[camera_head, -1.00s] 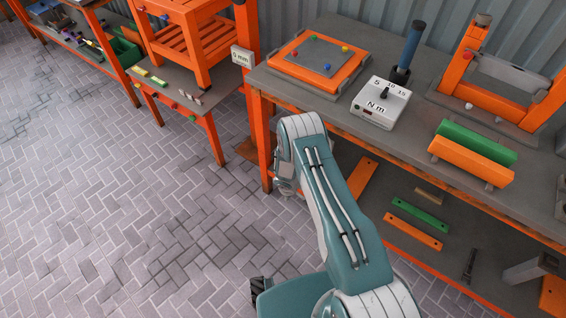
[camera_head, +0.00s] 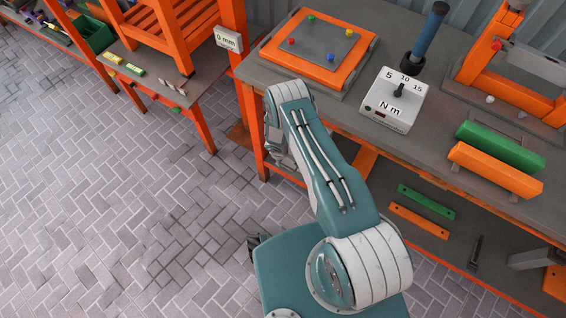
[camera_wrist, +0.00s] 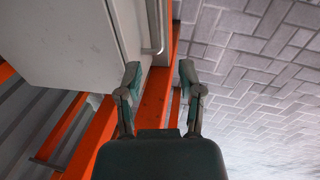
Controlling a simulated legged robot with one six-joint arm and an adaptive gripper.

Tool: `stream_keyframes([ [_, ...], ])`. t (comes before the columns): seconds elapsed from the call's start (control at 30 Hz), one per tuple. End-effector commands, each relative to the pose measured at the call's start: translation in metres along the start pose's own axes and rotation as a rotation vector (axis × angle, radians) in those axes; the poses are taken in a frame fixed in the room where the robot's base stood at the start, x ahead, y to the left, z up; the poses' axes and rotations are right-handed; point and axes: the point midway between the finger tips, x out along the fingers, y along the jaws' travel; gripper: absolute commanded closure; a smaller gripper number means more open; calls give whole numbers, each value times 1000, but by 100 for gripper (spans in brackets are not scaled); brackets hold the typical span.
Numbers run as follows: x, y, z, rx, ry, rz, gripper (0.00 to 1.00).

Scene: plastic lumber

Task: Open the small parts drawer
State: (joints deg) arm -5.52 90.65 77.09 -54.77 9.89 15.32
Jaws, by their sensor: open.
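In the wrist view, a pale grey box-like unit (camera_wrist: 70,40) fills the upper left. A thin metal bar handle (camera_wrist: 161,28) stands along its right side; I take this to be the drawer's handle. My gripper (camera_wrist: 160,74) is open and empty, with its two fingers spread below the handle in the picture. The handle lies beyond the fingertips, apart from them. In the head view, my arm reaches toward the bench's left front corner, and my fingers are hidden. The drawer itself does not show clearly in the head view.
An orange beam (camera_wrist: 154,100) runs behind my fingers in the wrist view. The grey bench (camera_head: 345,112) carries a torque tester (camera_head: 392,112), an orange plate fixture (camera_head: 290,68) and green and orange bars. A lower table (camera_head: 160,84) stands left. Paved floor is clear at left.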

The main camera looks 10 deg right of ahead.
Motion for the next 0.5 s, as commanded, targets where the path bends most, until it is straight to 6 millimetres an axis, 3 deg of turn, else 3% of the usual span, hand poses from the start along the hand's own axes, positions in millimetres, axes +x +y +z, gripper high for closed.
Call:
stream_keyframes([
  [0.5,70,0,0,1,0,1,52],
])
